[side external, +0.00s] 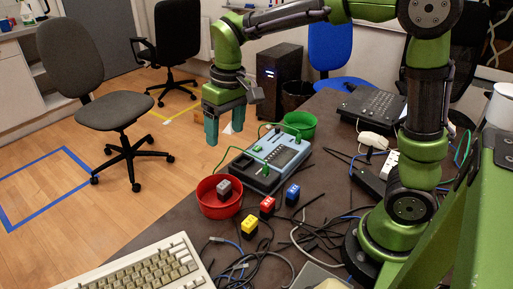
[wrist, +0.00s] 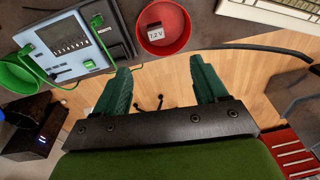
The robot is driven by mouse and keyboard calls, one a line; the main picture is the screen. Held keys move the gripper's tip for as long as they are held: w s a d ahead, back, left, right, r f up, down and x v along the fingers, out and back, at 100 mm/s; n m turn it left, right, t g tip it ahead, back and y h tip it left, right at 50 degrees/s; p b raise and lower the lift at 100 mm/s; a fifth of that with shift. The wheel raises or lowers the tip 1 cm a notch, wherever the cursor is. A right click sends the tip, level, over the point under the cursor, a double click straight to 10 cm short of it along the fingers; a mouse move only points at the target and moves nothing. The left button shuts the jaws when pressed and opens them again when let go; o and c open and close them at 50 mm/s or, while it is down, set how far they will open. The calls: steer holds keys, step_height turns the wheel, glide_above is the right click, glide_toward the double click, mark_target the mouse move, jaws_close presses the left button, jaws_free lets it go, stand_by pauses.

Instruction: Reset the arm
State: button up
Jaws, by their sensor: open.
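My gripper (side external: 224,138) is open and empty, with its two teal fingers pointing down. In the side external view it hangs in the air past the table's far edge, up and left of the blue-grey tester (side external: 270,160). In the wrist view, the gap between the fingertips (wrist: 160,70) shows wooden floor and the table edge, with nothing held. My green arm rises from its base on the right of the table and reaches left over it.
A red bowl (side external: 220,204) holds a grey block (side external: 224,188), marked 7.2 V in the wrist view (wrist: 156,33). A green bowl (side external: 299,124) and a keyboard (side external: 150,267) also stand here.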

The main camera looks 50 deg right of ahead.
steer(key=s+d+r+m+t, duration=0.1)
steer(key=s+t, duration=0.2)
steer(key=s, duration=0.4)
steer(key=s+d+r+m+t+y, duration=0.1)
steer(key=s+d+r+m+t, duration=0.1)
steer(key=s, duration=0.5)
steer(key=shift+s+t, duration=0.35)
steer(key=shift+t, duration=0.25)
